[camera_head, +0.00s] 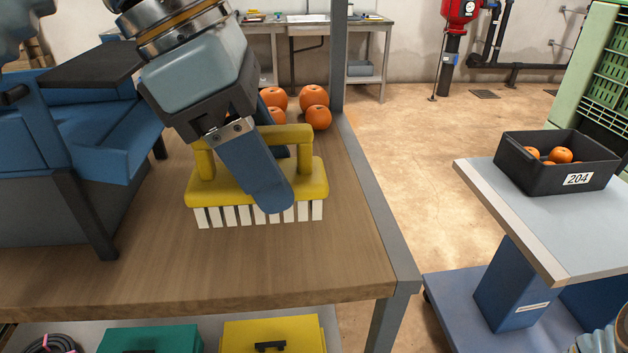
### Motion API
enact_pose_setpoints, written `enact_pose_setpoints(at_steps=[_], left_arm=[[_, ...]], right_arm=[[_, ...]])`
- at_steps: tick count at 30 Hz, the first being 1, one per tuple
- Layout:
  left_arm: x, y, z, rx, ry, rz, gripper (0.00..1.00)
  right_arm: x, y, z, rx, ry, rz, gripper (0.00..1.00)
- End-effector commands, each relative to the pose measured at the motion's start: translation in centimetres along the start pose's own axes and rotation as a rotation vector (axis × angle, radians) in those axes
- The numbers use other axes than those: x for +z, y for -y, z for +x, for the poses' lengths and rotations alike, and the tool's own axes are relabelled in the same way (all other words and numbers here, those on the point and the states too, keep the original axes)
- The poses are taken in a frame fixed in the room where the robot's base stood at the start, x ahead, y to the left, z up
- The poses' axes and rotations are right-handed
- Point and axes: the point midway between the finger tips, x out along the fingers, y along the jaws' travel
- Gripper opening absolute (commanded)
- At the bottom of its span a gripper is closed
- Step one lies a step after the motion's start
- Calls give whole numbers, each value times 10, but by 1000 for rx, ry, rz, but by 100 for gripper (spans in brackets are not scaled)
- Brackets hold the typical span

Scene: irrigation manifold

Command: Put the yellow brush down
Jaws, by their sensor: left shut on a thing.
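The yellow brush (312,178) has a raised yellow handle and white bristles that point down. It is upright over the wooden table (200,275), near the table's right side. The bristle tips are at or very close to the tabletop; I cannot tell whether they touch it. My left gripper (274,178) comes down from the upper left and is shut on the brush's handle. Its blue front finger hides the middle of the handle and part of the brush body.
Several orange fruits (315,96) sit behind the brush. A blue machine (110,140) stands on the left. The tabletop in front of the brush is clear. A black crate (540,179) marked 204, holding orange fruits, stands on a separate cart (560,240) at the right.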

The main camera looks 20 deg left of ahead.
Motion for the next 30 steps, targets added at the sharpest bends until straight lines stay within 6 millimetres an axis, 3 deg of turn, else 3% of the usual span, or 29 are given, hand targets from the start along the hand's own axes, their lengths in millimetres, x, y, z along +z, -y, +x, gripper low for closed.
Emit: enact_pose_setpoints(at_steps=[5,12,15,27,30], left_arm=[[0,-23,12,-4,-3,-1,28],[1,-89,45,-4,-2,-2,28],[-4,-104,64,-3,-3,-2,28],[-14,-139,107,-3,-3,-2,28],[-21,-137,123,-1,-1,0,28]], right_arm=[[1,0,0,0,1,0,0],[0,0,0,0,1,0,0],[0,0,0,0,1,0,0],[0,-4,8,1,0,1,0],[0,-5,12,1,-1,2,0]])
